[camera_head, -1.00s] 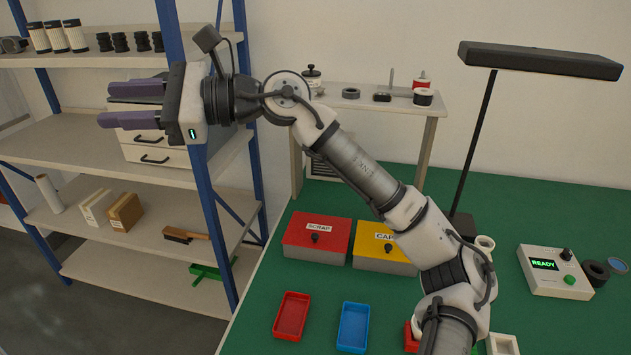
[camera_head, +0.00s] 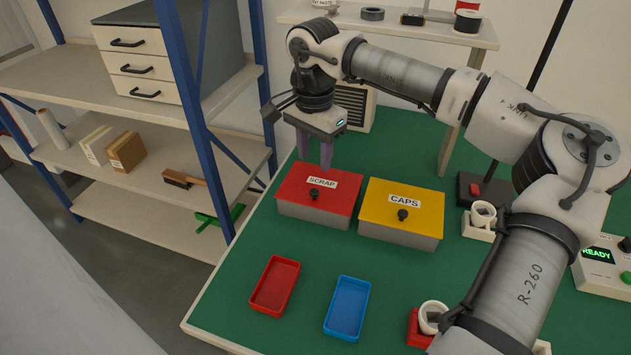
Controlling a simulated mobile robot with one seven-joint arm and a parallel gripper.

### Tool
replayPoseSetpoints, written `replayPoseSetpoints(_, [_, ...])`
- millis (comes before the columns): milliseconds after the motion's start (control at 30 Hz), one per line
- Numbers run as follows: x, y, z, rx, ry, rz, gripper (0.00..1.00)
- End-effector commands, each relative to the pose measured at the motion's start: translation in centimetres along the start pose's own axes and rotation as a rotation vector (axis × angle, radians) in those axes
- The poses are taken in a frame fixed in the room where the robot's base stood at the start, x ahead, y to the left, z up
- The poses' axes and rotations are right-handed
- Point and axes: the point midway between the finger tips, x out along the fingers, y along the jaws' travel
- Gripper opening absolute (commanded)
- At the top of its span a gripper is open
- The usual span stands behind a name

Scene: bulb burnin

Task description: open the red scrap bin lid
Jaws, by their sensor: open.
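The scrap bin (camera_head: 318,211) is a grey box with a red lid (camera_head: 335,200) labelled SCRAP, standing on the green bench top. The fingers are apart and hold nothing that I can see. Their tips are partly hidden, and I cannot tell how far they are from the lid.
A yellow-lidded CAPS bin (camera_head: 412,221) stands right beside the scrap bin. A red tray (camera_head: 275,286) and a blue tray (camera_head: 347,308) lie in front. A shelf rack (camera_head: 182,90) with a blue post stands left. My arm crosses the right side. Bench between bins and trays is clear.

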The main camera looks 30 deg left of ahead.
Motion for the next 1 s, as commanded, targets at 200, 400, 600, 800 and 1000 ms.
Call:
replayPoseSetpoints(200, [4.6, 0.0, 0.1, 0.000, -0.004, -0.001, 0.41])
replayPoseSetpoints(400, [7.5, -0.1, 0.1, -0.001, -0.004, -0.001, 0.41])
replayPoseSetpoints(600, [8.7, -0.1, 0.1, 0.000, -0.003, -0.002, 0.41])
replayPoseSetpoints(800, [8.8, -0.1, 0.1, 0.000, -0.002, -0.003, 0.41])
replayPoseSetpoints(1000, [8.7, -0.1, 0.1, 0.000, -0.002, -0.003, 0.21])
